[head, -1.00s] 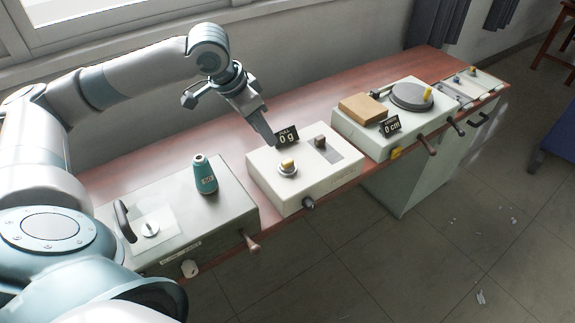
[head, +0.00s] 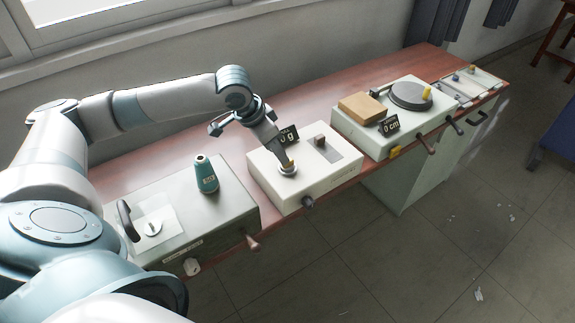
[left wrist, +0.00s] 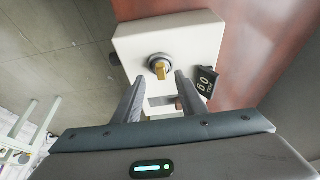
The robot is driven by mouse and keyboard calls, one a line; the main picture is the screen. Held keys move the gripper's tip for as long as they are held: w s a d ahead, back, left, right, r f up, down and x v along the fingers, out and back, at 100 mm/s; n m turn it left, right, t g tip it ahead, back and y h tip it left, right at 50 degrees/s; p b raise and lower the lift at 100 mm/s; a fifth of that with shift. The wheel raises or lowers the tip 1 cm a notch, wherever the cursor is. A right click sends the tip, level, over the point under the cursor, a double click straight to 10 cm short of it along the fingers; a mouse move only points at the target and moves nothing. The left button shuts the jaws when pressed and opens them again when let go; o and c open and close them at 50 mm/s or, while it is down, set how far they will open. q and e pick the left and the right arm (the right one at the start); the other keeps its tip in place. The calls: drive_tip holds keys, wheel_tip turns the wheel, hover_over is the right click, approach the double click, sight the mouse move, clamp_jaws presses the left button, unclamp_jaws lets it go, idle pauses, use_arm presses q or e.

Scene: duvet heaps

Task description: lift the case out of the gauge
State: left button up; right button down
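My left gripper (head: 287,160) is just above this knob, pointing down. In the left wrist view its two fingers (left wrist: 160,79) are apart, with nothing between them, close to the knob. A brown block (head: 362,107), possibly the case, sits on a second white gauge (head: 372,142) with a 0 cm display (head: 389,125). My right gripper is out of view.
A grey box (head: 185,226) with a black handle and a teal bottle-shaped object (head: 205,175) on top stands at the left. Levers stick out at the table's front edge.

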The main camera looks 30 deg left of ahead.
sight(282, 168)
use_arm(q)
drive_tip(key=shift+w+d+f+p, duration=0.1)
drive_tip(key=shift+w+f+p, duration=0.1)
drive_tip(key=shift+f+p, duration=0.25)
drive_tip(key=shift+p+x, duration=0.4)
drive_tip(key=shift+x, duration=1.7)
clamp_jaws()
